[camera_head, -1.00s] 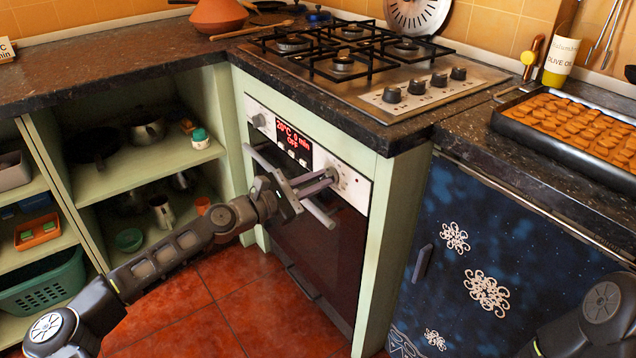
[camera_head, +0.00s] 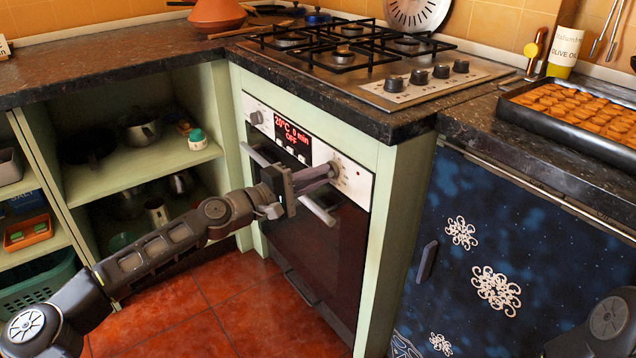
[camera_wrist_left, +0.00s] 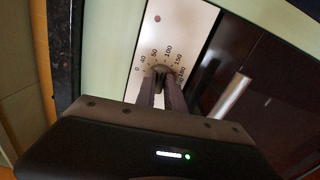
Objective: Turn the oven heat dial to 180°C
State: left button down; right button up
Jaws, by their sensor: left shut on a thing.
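The oven (camera_head: 318,250) stands under the counter, with a white control panel (camera_head: 350,190) along its top. Its red display (camera_head: 293,136) reads 20°C, 0 min, OFF. My left gripper (camera_head: 330,172) is shut on the heat dial at the panel's right end. In the left wrist view the fingers (camera_wrist_left: 161,90) close around the dial (camera_wrist_left: 160,70), hiding most of it. Printed numbers from 0 through 50, 100 and 150 up to about 180 ring the dial. The dial's pointer cannot be made out. Only part of my right arm shows at the lower right; its gripper is out of view.
The oven door handle (camera_head: 318,211) runs just below the panel, close under my gripper. Another knob (camera_head: 256,118) sits at the panel's left end. A gas hob (camera_head: 370,55) and dark counter edge lie above. A blue cabinet (camera_head: 480,260) stands right, open shelves (camera_head: 130,180) left.

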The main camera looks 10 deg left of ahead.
pick_arm(q)
jog(key=m+b, duration=0.1)
jog(key=m, duration=0.1)
jog(key=m+b, duration=0.2)
jog(key=shift+f+m, duration=0.3)
jog(key=shift+f, duration=0.05)
jog(key=m+b, duration=0.2)
jog(key=m, duration=0.1)
jog(key=shift+m+b, duration=1)
jog(key=shift+m, duration=0.2)
jog(key=shift+m+b, duration=0.95)
jog(key=shift+m, duration=0.55)
jog(key=shift+r, duration=0.1)
jog(key=c, duration=1.4)
grip_release()
jog(key=shift+c, duration=0.2)
jog(key=shift+a, duration=0.1)
